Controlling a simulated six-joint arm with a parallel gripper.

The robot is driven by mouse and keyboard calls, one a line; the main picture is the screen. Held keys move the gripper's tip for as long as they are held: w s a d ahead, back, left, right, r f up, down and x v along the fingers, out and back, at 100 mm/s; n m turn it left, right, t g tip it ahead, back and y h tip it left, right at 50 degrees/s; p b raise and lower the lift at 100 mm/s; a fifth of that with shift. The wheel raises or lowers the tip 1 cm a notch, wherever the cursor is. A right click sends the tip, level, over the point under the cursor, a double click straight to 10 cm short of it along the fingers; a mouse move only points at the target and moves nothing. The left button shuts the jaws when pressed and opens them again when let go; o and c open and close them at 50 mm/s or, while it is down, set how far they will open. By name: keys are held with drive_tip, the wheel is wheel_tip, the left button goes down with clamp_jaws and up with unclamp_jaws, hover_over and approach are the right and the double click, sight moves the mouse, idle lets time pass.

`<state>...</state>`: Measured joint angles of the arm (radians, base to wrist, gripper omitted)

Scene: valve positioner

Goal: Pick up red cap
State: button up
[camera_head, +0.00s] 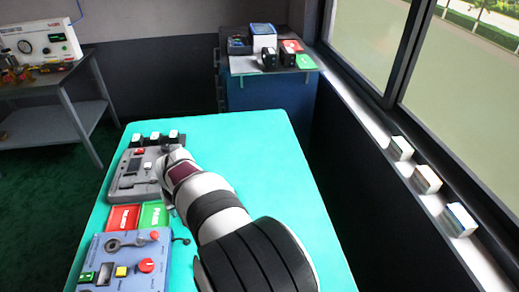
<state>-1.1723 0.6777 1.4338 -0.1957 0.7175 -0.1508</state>
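My gripper (167,190) is at the right side of the grey panel unit (137,176), farther back than the blue box and apart from the red part. My own wrist hides much of the gripper, so its fingers are not clear. I cannot see anything held in it.
A red square (123,217) and a green square (154,214) lie between the two units. Several small black-and-white blocks (155,138) stand behind the grey unit. The teal table (245,135) is clear at the back right. A loose dark piece (181,240) lies beside the blue box.

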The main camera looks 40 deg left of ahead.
drive_tip(key=x, duration=0.7)
drive_tip(key=s+a+x, duration=0.1)
drive_tip(key=x, duration=0.3)
drive_tip(key=shift+f, duration=0.1)
drive_tip(key=x, duration=0.5)
drive_tip(key=shift+w+a, duration=0.3)
drive_tip(key=shift+w, duration=0.1)
clamp_jaws()
